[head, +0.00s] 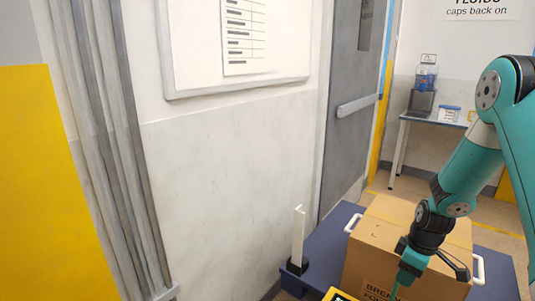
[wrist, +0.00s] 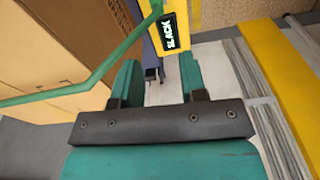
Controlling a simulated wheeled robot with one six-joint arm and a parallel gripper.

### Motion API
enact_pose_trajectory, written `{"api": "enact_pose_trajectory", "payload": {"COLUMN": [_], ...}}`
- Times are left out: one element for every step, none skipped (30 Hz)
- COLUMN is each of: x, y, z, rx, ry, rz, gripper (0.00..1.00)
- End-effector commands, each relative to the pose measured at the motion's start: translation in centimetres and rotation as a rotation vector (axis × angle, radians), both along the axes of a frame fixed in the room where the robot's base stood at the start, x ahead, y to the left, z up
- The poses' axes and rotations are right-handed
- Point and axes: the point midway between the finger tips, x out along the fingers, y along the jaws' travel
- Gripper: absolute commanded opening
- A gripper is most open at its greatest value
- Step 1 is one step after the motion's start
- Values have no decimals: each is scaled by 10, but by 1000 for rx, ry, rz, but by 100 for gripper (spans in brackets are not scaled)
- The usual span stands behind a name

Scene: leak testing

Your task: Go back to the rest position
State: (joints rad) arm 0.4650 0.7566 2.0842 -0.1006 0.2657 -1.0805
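My gripper (head: 428,270) hangs at the lower right of the head view, in front of the cardboard box (head: 400,236). In the wrist view my gripper (wrist: 157,72) shows two teal fingers spread apart, with nothing held between them. My arm reaches down from the right edge of the head view.
The box, with white handles, stands on a blue cart (head: 323,232). A yellow device (head: 340,295) with a display sits low in front; its label (wrist: 171,31) reads SLACK. A thin green strip (wrist: 90,80) crosses the wrist view.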

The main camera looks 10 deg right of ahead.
Motion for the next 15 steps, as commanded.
{"api": "enact_pose_trajectory", "payload": {"x": [8, 9, 8, 7, 4, -3, -9, -17, -30, -41, -54, -72, -85, -99, -118], "y": [29, 47, 70, 88, 105, 129, 146, 163, 185, 201, 217, 235, 247, 258, 269], "z": [37, 54, 77, 94, 111, 132, 148, 164, 183, 198, 212, 228, 240, 250, 261], "rx": [18, 34, 57, 73, 90, 112, 129, 147, 168, 185, 200, 219, 232, 243, 256], "ry": [-21, -27, -32, -36, -38, -39, -38, -36, -32, -27, -19, -10, -2, 6, 19], "rz": [3, -3, -10, -15, -18, -22, -24, -25, -26, -26, -25, -23, -20, -20, -17], "gripper": [39, 39, 39, 39, 39, 39, 39, 39, 39, 39, 39, 39, 39, 39, 39]}}
